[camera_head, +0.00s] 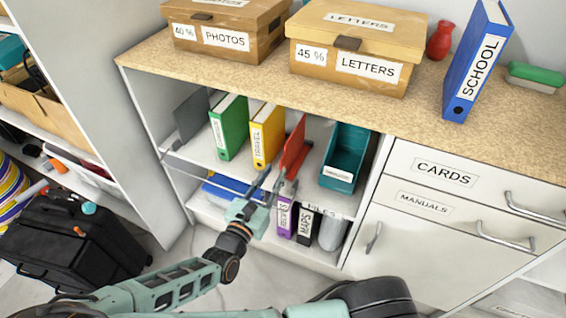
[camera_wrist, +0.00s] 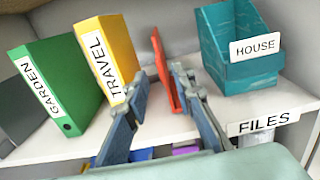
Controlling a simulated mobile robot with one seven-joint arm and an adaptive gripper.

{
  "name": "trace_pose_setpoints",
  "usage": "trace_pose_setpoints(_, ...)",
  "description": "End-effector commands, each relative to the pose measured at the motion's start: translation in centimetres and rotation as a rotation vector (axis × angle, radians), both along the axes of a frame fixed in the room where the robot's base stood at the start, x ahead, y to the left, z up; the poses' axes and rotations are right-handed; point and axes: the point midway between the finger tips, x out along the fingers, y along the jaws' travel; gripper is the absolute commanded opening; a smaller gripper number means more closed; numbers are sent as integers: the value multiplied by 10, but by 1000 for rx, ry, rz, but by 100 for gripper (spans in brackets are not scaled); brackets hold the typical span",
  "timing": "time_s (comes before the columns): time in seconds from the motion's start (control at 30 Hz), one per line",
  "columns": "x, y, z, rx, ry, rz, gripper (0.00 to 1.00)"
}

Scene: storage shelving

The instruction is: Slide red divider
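The red divider (camera_head: 293,152) stands upright on the upper inner shelf, between the yellow TRAVEL binder (camera_head: 266,136) and the teal HOUSE bin (camera_head: 344,160). It also shows in the wrist view (camera_wrist: 164,68), edge-on. My gripper (camera_head: 272,177) is at the front of this shelf, before the divider. In the wrist view my gripper (camera_wrist: 160,76) has its fingers apart. The divider shows between them, close to the right finger; I cannot tell whether they touch. The left finger is near the TRAVEL binder (camera_wrist: 110,60). Part of the divider's lower edge is hidden.
A green GARDEN binder (camera_wrist: 52,85) and a grey divider (camera_head: 190,117) stand to the left. The FILES label (camera_wrist: 262,122) is on the shelf's front edge. Purple and black binders (camera_head: 304,224) stand on the shelf below. Free room lies between the divider and the HOUSE bin (camera_wrist: 244,75).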

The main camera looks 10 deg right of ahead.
Motion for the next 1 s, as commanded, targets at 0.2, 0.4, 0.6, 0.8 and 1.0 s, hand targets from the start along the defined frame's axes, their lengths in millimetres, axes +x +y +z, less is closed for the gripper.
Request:
trace_pose_setpoints(0.2, 32, -24, -1, -1, -2, -3, 23)
trace_pose_setpoints(0.4, 46, -34, 0, 0, -1, -2, 23)
trace_pose_setpoints(0.6, 48, -36, 0, 2, 0, -1, 23)
trace_pose_setpoints(0.8, 48, -35, 0, 2, 0, -1, 14)
trace_pose_setpoints(1.0, 48, -35, 0, 2, 0, -1, 0)
